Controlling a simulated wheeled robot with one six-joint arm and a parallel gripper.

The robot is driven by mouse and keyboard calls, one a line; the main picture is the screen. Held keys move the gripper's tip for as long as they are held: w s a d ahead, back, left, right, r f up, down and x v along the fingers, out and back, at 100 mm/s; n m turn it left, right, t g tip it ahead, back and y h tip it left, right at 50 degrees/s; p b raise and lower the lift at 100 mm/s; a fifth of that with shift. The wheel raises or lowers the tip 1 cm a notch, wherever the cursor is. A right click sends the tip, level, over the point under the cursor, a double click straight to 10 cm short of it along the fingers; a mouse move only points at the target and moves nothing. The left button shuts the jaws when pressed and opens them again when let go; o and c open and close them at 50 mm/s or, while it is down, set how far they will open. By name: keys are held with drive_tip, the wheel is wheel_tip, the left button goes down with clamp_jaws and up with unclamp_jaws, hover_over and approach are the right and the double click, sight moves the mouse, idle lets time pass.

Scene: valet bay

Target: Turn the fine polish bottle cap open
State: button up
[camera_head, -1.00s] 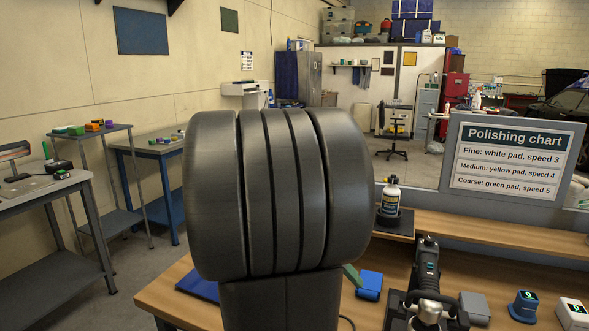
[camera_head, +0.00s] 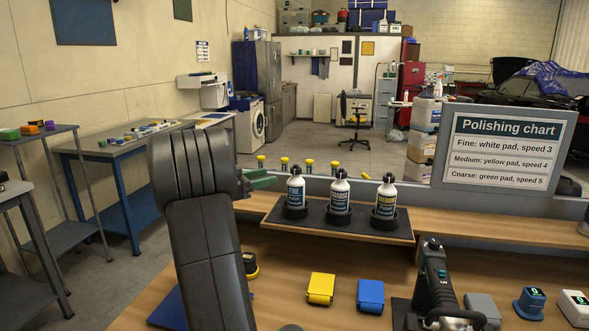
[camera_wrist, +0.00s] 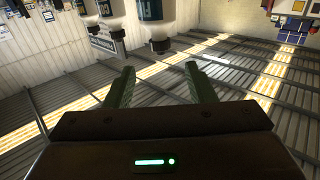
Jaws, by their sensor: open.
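Each has a small dark cap on top. The label words are too small to tell surely which is fine polish. My gripper (camera_head: 268,181) has green fingers and is just left of the left bottle, near its upper part, empty. In the wrist view my open gripper (camera_wrist: 158,72) points toward bottles that appear upside down at the top edge.
The polishing chart (camera_head: 507,150) stands behind at the right. A polisher (camera_head: 434,275), a yellow block (camera_head: 321,288) and a blue block (camera_head: 370,295) lie on the wooden bench (camera_head: 285,260). Several yellow-topped items line the ledge behind the tray.

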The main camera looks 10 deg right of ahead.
sight(296, 168)
drive_tip(key=p+x, duration=0.2)
drive_tip(key=x, duration=0.9)
drive_tip(key=c, duration=1)
drive_tip(key=shift+o, duration=0.2)
